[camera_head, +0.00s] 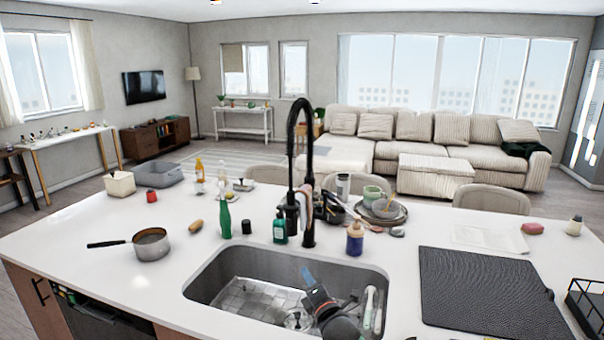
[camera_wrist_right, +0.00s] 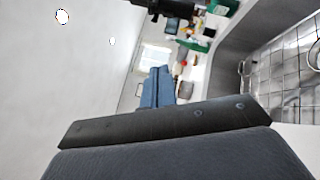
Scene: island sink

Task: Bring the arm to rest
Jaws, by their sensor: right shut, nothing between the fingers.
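My right gripper (camera_head: 307,273) is over the sink in the head view, with its blue fingers pointing up and away from me. Its dark wrist body is over the front part of the basin. In the right wrist view the blue fingers of my right gripper (camera_wrist_right: 158,90) are closed together and hold nothing. My left gripper is in neither view.
The sink (camera_head: 217,266) has a metal rack and several items inside. A tall black faucet (camera_head: 308,200) stands behind it. A saucepan (camera_head: 151,244), green bottle (camera_head: 225,218) and soap bottle (camera_head: 355,240) stand around it. A dark mat (camera_head: 485,290) lies right.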

